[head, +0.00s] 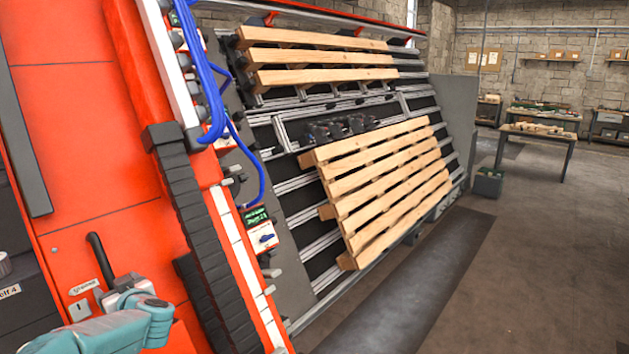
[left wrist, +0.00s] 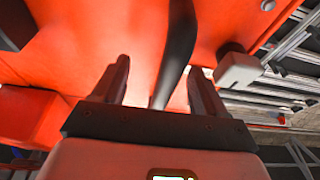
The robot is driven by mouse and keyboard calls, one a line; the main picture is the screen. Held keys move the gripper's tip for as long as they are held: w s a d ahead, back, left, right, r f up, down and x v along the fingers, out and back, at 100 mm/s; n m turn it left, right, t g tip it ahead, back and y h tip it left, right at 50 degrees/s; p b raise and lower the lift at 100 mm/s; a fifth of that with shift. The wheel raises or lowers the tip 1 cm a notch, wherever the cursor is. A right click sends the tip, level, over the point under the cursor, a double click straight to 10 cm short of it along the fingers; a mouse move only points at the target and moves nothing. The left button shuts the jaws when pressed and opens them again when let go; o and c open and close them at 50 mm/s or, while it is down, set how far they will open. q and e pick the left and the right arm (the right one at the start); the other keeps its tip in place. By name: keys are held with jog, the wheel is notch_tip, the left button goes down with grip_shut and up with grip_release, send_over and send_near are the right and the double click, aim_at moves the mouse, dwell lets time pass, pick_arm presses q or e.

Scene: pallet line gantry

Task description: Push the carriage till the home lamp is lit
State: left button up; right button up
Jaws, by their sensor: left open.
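The carriage is a tall orange-red gantry body (head: 75,130) filling the left of the head view. A black bar handle (head: 97,258) stands on its lower face. My left gripper (left wrist: 158,70) is open at this handle, its wrist coming in at the bottom left of the head view. In the left wrist view the black handle (left wrist: 180,42) runs between the two spread fingers, with no clear grip on it. I cannot pick out a lit home lamp. A small green display (head: 256,215) sits above a white box with a blue knob (head: 264,238). My right gripper is not in view.
Wooden pallets (head: 385,185) lean on the sloped rail frame to the right of the carriage. Blue hoses (head: 212,90) and a black cable chain (head: 190,220) run down the carriage's edge. A grey bin (head: 488,183) and a workbench (head: 540,135) stand farther back. The floor at right is clear.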

pick_arm(q)
jog(key=s+d+r+p, duration=0.2)
jog(key=s+d+r, duration=0.2)
jog(key=s+d, duration=0.2)
jog(key=shift+d+r+p, duration=0.35)
jog(key=shift+w, duration=0.1)
